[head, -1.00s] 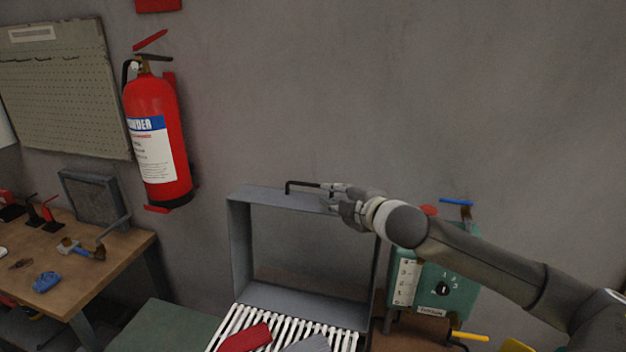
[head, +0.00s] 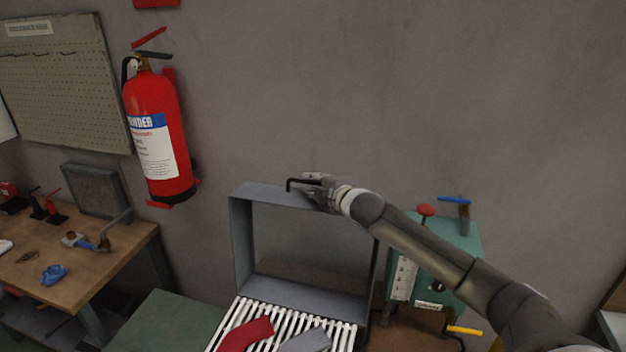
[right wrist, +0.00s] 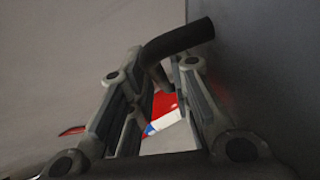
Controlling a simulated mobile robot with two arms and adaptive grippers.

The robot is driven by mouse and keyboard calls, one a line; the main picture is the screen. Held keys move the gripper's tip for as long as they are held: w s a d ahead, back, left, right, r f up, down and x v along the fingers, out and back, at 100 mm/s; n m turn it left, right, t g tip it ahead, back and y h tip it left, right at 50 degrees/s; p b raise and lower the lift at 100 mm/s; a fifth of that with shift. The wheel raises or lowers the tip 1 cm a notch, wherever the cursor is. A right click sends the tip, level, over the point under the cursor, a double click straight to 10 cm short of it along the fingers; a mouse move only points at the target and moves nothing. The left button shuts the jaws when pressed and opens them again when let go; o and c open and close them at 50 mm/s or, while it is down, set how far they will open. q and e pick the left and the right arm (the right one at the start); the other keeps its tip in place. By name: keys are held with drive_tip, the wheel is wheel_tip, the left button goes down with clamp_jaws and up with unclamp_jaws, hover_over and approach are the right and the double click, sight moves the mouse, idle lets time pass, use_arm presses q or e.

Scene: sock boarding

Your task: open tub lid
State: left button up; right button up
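A grey metal frame (head: 240,235) stands upright behind a white slatted rack (head: 342,336); I cannot tell for sure if it is the tub's lid. A black bent handle (head: 290,184) sticks up at its top left edge. My right gripper (head: 312,184) is at this top edge, by the handle. In the right wrist view, the handle (right wrist: 180,40) bends across between the tips of the right gripper (right wrist: 162,60), with gaps showing beside it; the fingers look apart. My left gripper is not in view.
A red sock (head: 247,334) and a grey sock (head: 306,341) lie on the rack. A green machine (head: 458,238) stands at the right. A fire extinguisher (head: 157,135) hangs on the wall at the left, above a wooden workbench (head: 100,270). The wall above the frame is clear.

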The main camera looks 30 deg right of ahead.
drive_tip(key=shift+w+d+f, duration=0.1)
drive_tip(key=shift+w+f, duration=0.1)
drive_tip(key=shift+w, duration=0.25)
clamp_jaws()
drive_tip(key=shift+s, duration=0.1)
